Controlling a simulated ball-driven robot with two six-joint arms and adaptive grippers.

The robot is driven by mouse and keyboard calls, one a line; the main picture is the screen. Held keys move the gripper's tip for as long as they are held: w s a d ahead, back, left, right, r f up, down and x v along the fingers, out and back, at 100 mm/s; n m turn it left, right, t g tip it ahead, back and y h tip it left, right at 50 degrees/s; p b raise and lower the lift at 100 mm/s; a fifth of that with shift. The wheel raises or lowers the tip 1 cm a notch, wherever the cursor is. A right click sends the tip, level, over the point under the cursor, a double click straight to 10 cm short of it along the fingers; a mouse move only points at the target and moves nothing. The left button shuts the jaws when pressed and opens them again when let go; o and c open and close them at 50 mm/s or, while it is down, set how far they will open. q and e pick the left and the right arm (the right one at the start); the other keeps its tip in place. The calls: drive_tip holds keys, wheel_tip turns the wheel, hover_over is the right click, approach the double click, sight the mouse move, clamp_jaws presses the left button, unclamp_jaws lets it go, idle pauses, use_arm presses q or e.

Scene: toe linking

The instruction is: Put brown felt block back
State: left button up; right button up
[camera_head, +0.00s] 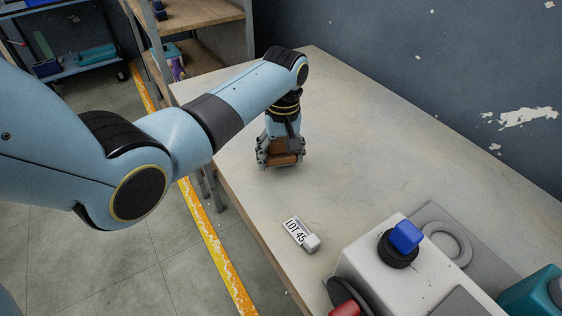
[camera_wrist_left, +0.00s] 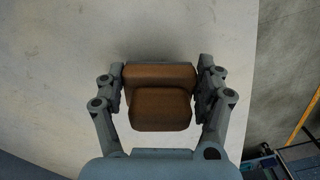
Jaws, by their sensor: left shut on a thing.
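The brown felt block (camera_head: 285,160) is at the far left part of the table (camera_head: 345,130), between the fingers of my left gripper (camera_head: 281,158). In the left wrist view the brown block (camera_wrist_left: 160,108) shows as two brown faces, one in front of the other. The fingers of my left gripper (camera_wrist_left: 161,92) are shut on its two sides. The gripper points down at the table; I cannot tell whether the block touches the tabletop. My right gripper is not in view.
A small white block labelled LOT 45 (camera_head: 300,234) lies on the table. A white box with a blue knob (camera_head: 405,236), a grey ring (camera_head: 447,243) and a teal object (camera_head: 535,294) stand at the front right. The table's middle is clear.

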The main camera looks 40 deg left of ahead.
sight(282, 156)
use_arm(q)
wheel_tip(282, 156, down, 2)
drive_tip(key=shift+f, duration=0.3)
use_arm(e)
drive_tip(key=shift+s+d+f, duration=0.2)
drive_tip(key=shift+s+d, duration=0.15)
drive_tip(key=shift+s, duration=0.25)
use_arm(q)
drive_tip(key=o, duration=1.7)
drive_tip(key=r, duration=1.2)
drive_tip(key=shift+w+d+r+p, duration=0.1)
drive_tip(key=shift+w+d+p, duration=0.1)
drive_tip(key=shift+p, duration=0.15)
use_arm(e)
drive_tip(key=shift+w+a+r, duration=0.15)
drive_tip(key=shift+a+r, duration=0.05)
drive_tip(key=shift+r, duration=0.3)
use_arm(q)
drive_tip(key=shift+s, duration=0.1)
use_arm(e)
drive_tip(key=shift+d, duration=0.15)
